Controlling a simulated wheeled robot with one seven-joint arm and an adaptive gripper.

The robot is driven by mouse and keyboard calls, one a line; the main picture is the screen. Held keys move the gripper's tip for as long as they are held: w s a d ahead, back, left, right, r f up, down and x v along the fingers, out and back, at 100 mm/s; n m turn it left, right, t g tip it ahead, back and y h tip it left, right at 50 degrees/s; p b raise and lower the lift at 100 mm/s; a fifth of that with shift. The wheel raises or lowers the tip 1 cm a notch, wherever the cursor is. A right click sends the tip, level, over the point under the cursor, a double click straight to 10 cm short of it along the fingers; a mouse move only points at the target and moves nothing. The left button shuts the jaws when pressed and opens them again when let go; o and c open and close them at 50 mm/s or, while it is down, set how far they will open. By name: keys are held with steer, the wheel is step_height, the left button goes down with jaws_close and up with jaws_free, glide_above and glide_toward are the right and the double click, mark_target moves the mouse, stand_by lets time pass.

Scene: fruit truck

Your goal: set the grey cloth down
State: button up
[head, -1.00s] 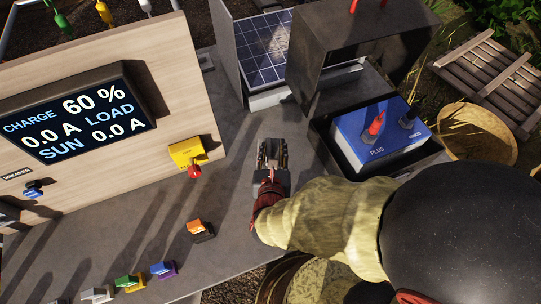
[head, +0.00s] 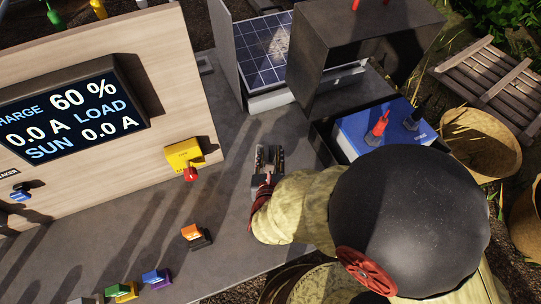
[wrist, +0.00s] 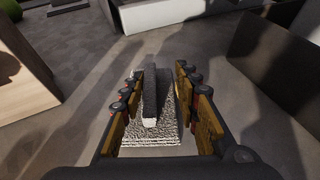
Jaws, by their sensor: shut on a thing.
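The grey cloth (wrist: 165,131) is a speckled light-grey pad with a darker raised ridge, seen between my fingers in the wrist view. My gripper (wrist: 160,75) is shut on it, with one finger along each side. In the head view my gripper (head: 269,155) is over the grey counter (head: 225,220), right of the yellow switch box. The cloth is hard to make out there. I cannot tell whether its underside touches the counter.
A yellow box with a red knob (head: 184,154) is on the wooden panel (head: 170,80) at left. The blue battery (head: 365,130), metal housing (head: 335,30) and solar panel (head: 265,48) stand behind. An orange-topped block (head: 193,233) lies in front. Counter around my gripper is mostly clear.

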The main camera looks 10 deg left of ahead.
steer(key=o, duration=1.2)
steer(key=shift+f, duration=0.1)
steer(key=shift+c, duration=0.2)
steer(key=shift+r, duration=0.2)
steer(key=p+v, duration=0.4)
steer(key=v, duration=0.8)
